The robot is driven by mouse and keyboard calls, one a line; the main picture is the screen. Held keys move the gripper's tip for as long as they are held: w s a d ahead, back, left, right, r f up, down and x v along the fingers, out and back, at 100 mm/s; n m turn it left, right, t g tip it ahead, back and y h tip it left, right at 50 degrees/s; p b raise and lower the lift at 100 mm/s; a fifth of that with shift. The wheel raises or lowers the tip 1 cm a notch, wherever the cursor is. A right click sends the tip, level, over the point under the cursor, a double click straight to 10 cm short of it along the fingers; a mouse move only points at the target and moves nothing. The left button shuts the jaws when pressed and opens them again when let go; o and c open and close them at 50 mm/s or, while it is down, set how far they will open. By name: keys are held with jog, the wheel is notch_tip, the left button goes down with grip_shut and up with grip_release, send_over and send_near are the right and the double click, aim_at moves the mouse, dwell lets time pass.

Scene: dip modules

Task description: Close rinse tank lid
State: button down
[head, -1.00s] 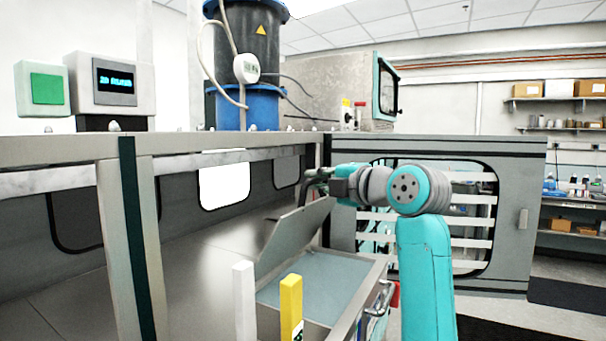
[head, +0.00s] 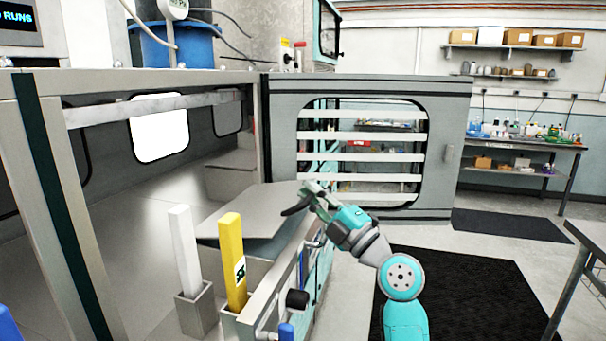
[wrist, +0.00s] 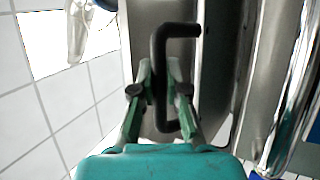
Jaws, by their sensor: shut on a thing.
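The rinse tank lid (head: 245,222) is a grey metal plate over the tank behind the white and yellow posts in the head view. My gripper (head: 307,194) is at the lid's right edge, shut on the dark bent lid handle (head: 293,208). In the wrist view the black handle (wrist: 158,50) passes between the fingers of my gripper (wrist: 159,84).
A white post (head: 185,245) and a yellow post (head: 232,260) stand in front of the tank. A metal rail (head: 268,300) and black knob (head: 297,299) are at the bench front. A slatted door panel (head: 365,150) stands behind my gripper. Floor with a dark mat (head: 470,285) is clear at right.

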jog(key=shift+s+d+f, duration=0.1)
jog(key=shift+d+f, duration=0.1)
jog(key=shift+f, duration=0.35)
jog(key=shift+d+f, duration=0.15)
jog(key=shift+f, duration=0.4)
jog(key=c, duration=1.2)
grip_release()
jog(key=v, duration=1.2)
jog(key=shift+f, duration=0.15)
